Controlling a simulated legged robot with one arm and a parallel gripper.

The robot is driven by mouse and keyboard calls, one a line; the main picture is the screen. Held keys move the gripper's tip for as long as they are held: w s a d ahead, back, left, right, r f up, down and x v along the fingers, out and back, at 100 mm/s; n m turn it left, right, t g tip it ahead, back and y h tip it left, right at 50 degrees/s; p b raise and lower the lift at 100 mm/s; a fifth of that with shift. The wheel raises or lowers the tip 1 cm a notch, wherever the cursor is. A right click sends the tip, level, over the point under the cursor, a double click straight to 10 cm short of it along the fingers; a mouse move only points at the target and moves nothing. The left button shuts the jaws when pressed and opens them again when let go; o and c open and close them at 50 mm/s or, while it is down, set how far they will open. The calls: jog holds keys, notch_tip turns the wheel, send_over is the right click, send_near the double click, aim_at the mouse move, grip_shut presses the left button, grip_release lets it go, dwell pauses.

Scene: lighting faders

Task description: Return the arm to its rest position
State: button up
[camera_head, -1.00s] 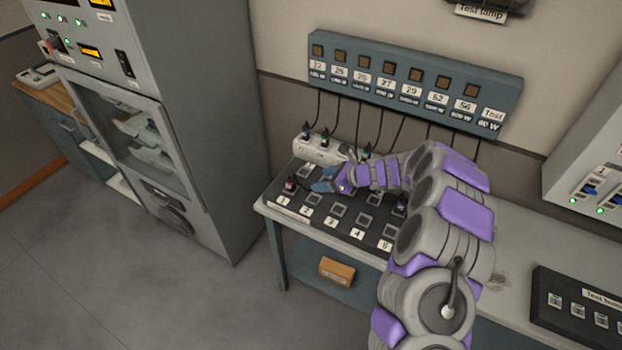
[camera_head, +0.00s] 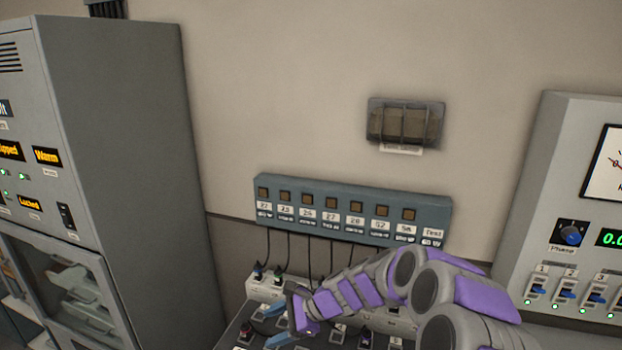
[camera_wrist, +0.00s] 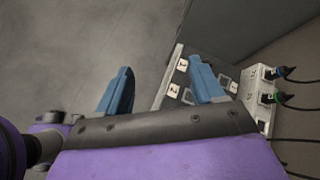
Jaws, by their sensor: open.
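My gripper (camera_head: 277,326) is at the lower middle of the head view, over the dark numbered panel (camera_head: 242,329) on the bench. My purple and grey arm reaches in from the lower right and hides part of the panel. In the wrist view the two blue fingers of my gripper (camera_wrist: 160,88) are spread wide, with nothing between them. The panel's corner with labels 1 and 2 (camera_wrist: 173,90) lies beyond the right finger. The floor shows beyond the left finger.
A white socket strip (camera_head: 263,287) with plugs and cables stands behind the panel. A blue labelled strip (camera_head: 345,200) and a dark lamp (camera_head: 405,123) are on the wall. A grey cabinet (camera_head: 125,150) stands left; a switch box (camera_head: 560,200) stands right.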

jog(key=s+d+r+n+g+h, duration=0.1)
jog(key=s+d+r+n, duration=0.15)
jog(key=s, duration=0.35)
jog(key=s+d+r+n+h, duration=0.1)
jog(key=s+r+n+h, duration=0.15)
jog(key=s, duration=0.35)
jog(key=s+d+r+n+g, duration=0.1)
jog(key=s+d+r+n, duration=0.1)
jog(key=s+n, duration=0.3)
jog(key=s+d+n+h+b, duration=0.1)
jog(key=s+d+n+h, duration=0.3)
jog(key=s+d, duration=1.3)
jog(key=s+f+h, duration=0.1)
jog(key=s+h, duration=0.2)
jog(key=s, duration=0.1)
jog(key=shift+n, duration=0.3)
jog(key=shift+c, duration=0.3)
